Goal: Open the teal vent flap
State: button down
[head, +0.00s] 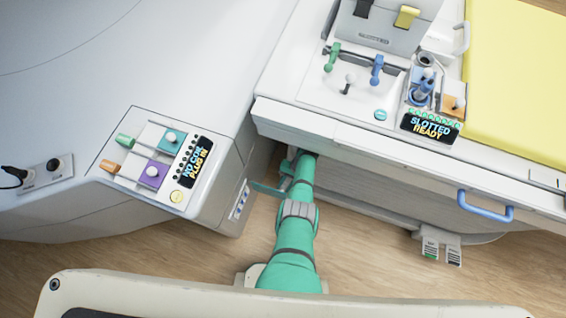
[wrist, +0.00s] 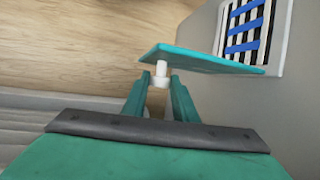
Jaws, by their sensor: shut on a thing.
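The teal vent flap (wrist: 205,61) stands out from the grey panel in the wrist view, swung clear of the vent opening (wrist: 247,28) with its blue and white slats. Its right end is close to the panel. A white knob (wrist: 162,70) sits on the flap's near face, towards its left end. My gripper (wrist: 159,92) is shut on this knob. In the head view the flap (head: 268,189) shows as a thin teal strip beside the vent (head: 240,200), and my gripper (head: 288,178) is partly hidden by my arm.
The white scanner housing (head: 215,205) is left of my arm. The patient table (head: 380,160) is close on the right, with a blue handle (head: 485,208) and foot pedals (head: 441,247) below. Wooden floor (head: 365,255) is open between them.

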jog(key=shift+f, duration=0.15)
jog(key=shift+a, duration=0.15)
jog(key=c, duration=1.4)
grip_release()
jog(key=shift+c, duration=0.2)
jog(key=shift+d, duration=0.25)
